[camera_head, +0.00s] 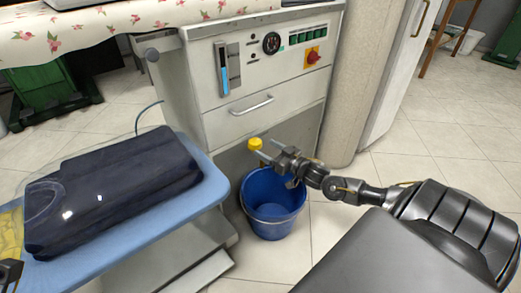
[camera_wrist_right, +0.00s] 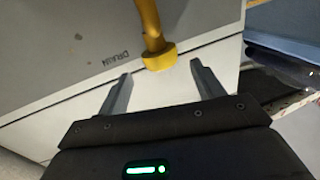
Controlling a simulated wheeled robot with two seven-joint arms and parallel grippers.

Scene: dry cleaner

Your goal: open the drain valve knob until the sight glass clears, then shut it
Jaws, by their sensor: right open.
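The yellow drain valve knob (camera_head: 255,143) sits low on the front of the white machine, above the blue bucket. In the right wrist view the knob (camera_wrist_right: 160,59) is on a yellow stem near a "DRAIN" label. My right gripper (camera_head: 268,149) is open at the knob; in its wrist view the two fingers (camera_wrist_right: 161,71) stand on either side of it, the knob just at or beyond the tips. Contact is not clear. The sight glass (camera_head: 224,75) on the panel shows blue inside. A dark piece at the lower left edge (camera_head: 9,272) seems to be my left gripper; its fingers cannot be made out.
The blue bucket (camera_head: 272,203) stands on the floor under the knob. A blue ironing board (camera_head: 215,178) with a folded dark garment (camera_head: 120,190) lies to the left. The machine has a drawer handle (camera_head: 251,106) and a red-yellow switch (camera_head: 313,55). Tiled floor is open at right.

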